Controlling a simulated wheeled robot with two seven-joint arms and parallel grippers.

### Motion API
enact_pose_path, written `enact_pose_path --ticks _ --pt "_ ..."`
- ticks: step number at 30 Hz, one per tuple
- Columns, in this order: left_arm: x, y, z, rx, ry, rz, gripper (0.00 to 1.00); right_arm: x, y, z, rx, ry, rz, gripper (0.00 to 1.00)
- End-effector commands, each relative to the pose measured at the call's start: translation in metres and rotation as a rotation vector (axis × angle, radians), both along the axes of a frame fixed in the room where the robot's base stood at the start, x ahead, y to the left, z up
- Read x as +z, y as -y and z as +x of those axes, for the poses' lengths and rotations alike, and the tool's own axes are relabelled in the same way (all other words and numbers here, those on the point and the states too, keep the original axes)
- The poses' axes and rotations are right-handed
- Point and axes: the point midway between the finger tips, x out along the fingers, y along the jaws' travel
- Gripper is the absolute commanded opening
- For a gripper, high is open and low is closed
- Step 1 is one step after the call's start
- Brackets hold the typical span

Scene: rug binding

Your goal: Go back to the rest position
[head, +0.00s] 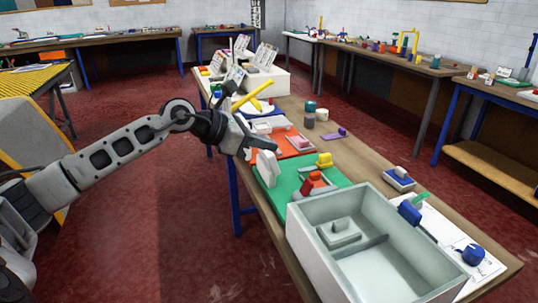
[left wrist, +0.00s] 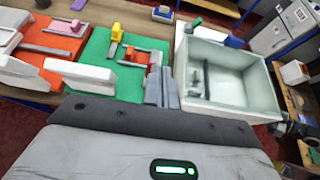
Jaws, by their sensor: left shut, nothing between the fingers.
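My left gripper (head: 246,147) reaches in from the left in the head view, over the left edge of the long workbench. Its fingers are shut with nothing between them. The shut fingers also show in the left wrist view (left wrist: 162,88), pointing towards the bench. A white upright piece (head: 266,168) stands just beyond the fingertips on the green mat (head: 268,192); whether they touch I cannot tell. My right gripper is in neither view.
The workbench (head: 352,152) holds an orange mat (head: 292,151), a red piece (head: 313,180), a yellow piece (head: 324,159) and a large pale open box (head: 310,238) at the near end. A white rack (head: 275,80) stands at the far end. Red floor lies clear left of the bench.

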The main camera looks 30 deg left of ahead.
Motion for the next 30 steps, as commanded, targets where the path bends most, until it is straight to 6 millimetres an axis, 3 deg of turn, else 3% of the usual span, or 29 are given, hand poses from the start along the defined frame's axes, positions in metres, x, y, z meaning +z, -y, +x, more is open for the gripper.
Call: enact_pose_path --ticks 15,19,22,25,27,30 --pt "0.001 0.000 0.000 0.000 0.001 -0.001 0.00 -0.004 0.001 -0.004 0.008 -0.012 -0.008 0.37" --pt "0.000 0.018 0.000 -0.006 0.013 -0.089 0.00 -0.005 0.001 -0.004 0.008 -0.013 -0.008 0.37" --pt "0.003 0.059 -0.004 -0.002 0.036 -0.339 0.00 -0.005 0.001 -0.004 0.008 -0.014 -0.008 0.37" --pt "0.013 0.097 -0.012 0.070 0.036 -0.745 0.00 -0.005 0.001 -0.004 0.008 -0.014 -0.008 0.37" --pt "0.017 0.104 -0.019 0.185 0.005 -1.062 0.00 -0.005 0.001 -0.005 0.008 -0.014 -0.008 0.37" --pt "0.004 0.091 -0.028 0.430 -0.076 -1.485 0.00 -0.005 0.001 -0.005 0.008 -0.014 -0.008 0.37"
